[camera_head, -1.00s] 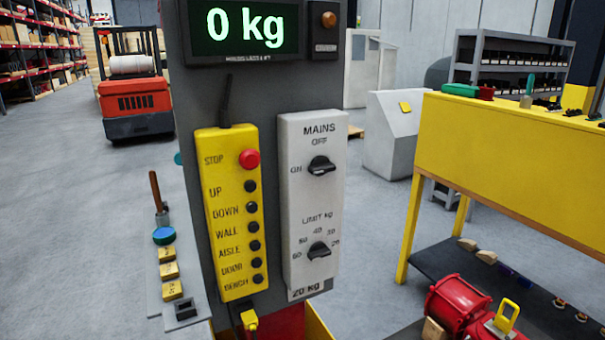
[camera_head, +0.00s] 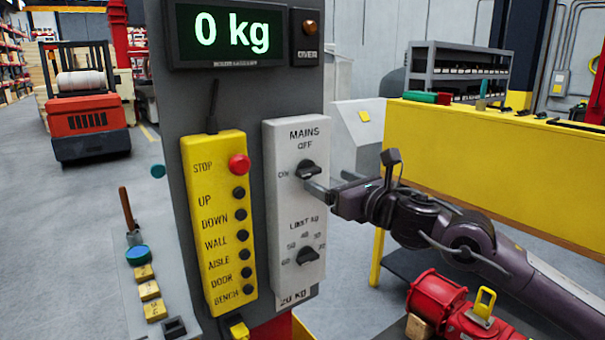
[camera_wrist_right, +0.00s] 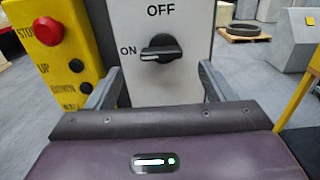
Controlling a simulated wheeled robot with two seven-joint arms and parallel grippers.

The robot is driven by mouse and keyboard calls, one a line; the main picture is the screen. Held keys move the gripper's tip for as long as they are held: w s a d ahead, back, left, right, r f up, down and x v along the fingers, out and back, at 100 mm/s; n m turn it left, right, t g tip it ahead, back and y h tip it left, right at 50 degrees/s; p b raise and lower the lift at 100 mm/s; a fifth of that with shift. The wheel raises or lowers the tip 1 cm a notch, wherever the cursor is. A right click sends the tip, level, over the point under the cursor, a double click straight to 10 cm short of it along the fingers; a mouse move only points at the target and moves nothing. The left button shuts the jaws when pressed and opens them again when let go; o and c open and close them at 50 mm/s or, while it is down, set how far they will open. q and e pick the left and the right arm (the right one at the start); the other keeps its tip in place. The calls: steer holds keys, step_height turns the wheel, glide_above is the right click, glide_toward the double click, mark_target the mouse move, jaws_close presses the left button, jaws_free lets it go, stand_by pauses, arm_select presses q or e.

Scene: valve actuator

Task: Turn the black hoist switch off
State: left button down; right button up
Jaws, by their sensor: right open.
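The black hoist switch (camera_head: 308,170) is the upper rotary knob on the white MAINS panel (camera_head: 270,235). OFF is printed above it and ON to its left. In the right wrist view, the black knob (camera_wrist_right: 162,48) has its white mark pointing left toward ON. My right gripper (camera_head: 330,182) is open in front of the panel, just right of and below the knob in the head view. In the right wrist view its open fingers (camera_wrist_right: 160,86) stand either side below the knob, apart from it. My left gripper is not in view.
A second black knob (camera_head: 307,256), for the kg limit, sits lower on the panel. A yellow button box (camera_head: 218,200) with a red stop button (camera_head: 239,164) stands to the left. A display (camera_head: 232,34) above reads 0 kg. A yellow bench (camera_head: 470,160) stands right.

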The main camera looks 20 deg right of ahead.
mark_target(312, 172)
steer(key=p+x, duration=0.2)
steer(key=x, duration=0.3)
steer(key=shift+w+a+r, duration=0.1)
steer(key=shift+w, duration=0.2)
steer(key=shift+w+a, duration=0.15)
steer(key=shift+w, duration=0.4)
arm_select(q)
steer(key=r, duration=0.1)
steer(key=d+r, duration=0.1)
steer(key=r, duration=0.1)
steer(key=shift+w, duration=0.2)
arm_select(e)
steer(key=c, duration=1)
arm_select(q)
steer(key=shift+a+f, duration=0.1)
